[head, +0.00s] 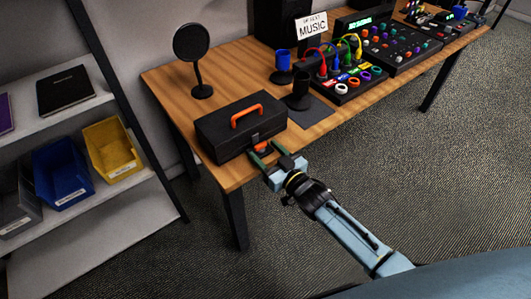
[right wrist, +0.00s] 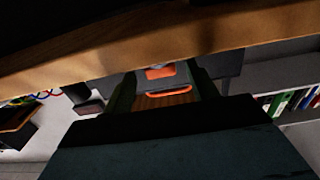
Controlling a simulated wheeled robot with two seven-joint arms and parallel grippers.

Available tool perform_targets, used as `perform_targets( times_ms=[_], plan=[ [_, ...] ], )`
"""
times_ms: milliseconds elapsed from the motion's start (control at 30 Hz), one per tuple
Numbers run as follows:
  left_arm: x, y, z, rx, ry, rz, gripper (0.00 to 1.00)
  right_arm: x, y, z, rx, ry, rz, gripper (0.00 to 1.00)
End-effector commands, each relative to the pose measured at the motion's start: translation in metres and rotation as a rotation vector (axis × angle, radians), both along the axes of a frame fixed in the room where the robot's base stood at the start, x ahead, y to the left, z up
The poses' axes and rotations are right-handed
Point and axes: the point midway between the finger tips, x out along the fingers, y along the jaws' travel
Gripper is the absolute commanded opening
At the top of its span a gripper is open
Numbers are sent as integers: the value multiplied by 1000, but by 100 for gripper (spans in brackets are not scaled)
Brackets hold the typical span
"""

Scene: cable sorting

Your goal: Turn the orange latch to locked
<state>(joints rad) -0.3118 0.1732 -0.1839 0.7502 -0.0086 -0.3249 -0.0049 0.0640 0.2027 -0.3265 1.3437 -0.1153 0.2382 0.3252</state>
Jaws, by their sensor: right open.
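The orange latch (head: 264,149) is on the front face of a black toolbox (head: 222,131) at the near left corner of the wooden table. The toolbox lid is down and has an orange handle (head: 247,115). My right gripper (head: 265,153) is open at the toolbox front, with its two green fingers on either side of the latch. In the right wrist view the latch (right wrist: 160,72) shows between the fingers, below the table edge in the picture. Whether the fingers touch it I cannot tell. My left gripper is not in view.
A round black screen on a stand (head: 195,60) is behind the toolbox. A shelf with bins (head: 113,147) is at the left.

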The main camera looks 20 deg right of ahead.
Motion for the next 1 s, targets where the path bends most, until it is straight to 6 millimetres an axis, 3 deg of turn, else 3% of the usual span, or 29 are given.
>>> perform_targets(
  times_ms=[400, 767, 1000],
  plan=[
    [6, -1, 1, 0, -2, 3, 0, 9, 3, 0, -1, 0, 1, 58],
    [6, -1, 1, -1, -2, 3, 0, 8, 3, 0, -1, 0, 0, 14],
    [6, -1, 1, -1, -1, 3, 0, 9, 2, 1, -4, -1, 22, 14]
  ],
)
